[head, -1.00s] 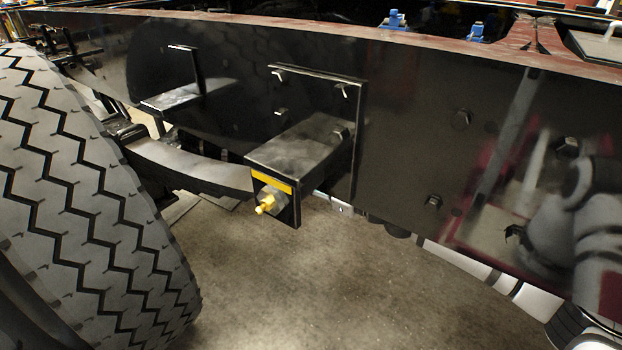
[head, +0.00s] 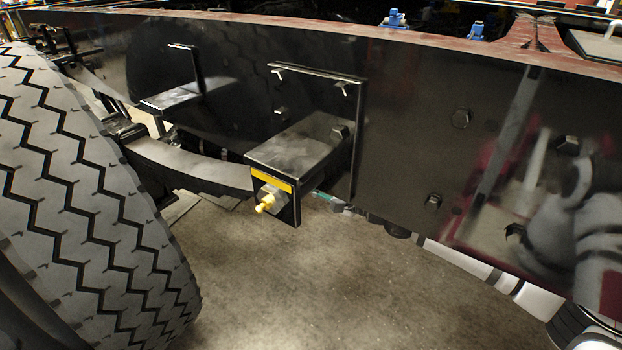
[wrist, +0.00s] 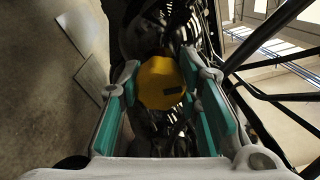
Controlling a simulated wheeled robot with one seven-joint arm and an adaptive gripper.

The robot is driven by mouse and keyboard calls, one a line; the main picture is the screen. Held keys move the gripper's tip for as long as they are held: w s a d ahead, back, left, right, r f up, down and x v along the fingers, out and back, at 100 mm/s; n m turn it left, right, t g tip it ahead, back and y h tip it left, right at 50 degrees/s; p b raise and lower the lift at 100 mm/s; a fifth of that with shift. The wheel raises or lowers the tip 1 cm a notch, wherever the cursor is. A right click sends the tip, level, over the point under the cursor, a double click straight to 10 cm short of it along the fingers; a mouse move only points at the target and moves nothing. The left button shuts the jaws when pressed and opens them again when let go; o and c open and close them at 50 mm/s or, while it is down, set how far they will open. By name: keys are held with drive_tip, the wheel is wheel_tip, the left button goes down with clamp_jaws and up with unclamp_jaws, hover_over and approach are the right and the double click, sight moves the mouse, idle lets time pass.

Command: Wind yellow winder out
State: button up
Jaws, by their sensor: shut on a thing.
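The yellow winder (wrist: 160,84) is a rounded yellow knob with a small dark mark, in the middle of the wrist view. My gripper (wrist: 159,72) has its teal-padded fingers on either side of it and is shut on it. In the head view a small teal and grey part of my gripper (head: 328,198) shows just right of the black bracket (head: 300,148); the rest is hidden behind the bracket. The winder's knob is hidden there. A yellow-tipped fitting (head: 265,204) sticks out of the bracket's near face, below a yellow strip.
A large tyre (head: 85,200) fills the left of the head view. The black chassis rail (head: 420,130) runs across behind the bracket. The concrete floor (head: 290,290) below is clear. Dark bars (wrist: 270,60) lie close to the right finger in the wrist view.

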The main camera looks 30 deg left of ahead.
drive_tip(key=n, duration=0.5)
drive_tip(key=shift+a+n, duration=0.1)
drive_tip(key=shift+n, duration=0.2)
drive_tip(key=n, duration=0.6)
drive_tip(key=shift+f, duration=0.15)
drive_tip(key=n, duration=0.5)
drive_tip(key=shift+n, duration=0.4)
drive_tip(key=n, duration=1)
drive_tip(key=shift+w+n, duration=0.1)
drive_tip(key=shift+n, duration=0.3)
drive_tip(key=n, duration=0.5)
drive_tip(key=shift+n, duration=0.3)
drive_tip(key=n, duration=1)
drive_tip(key=shift+n, duration=0.5)
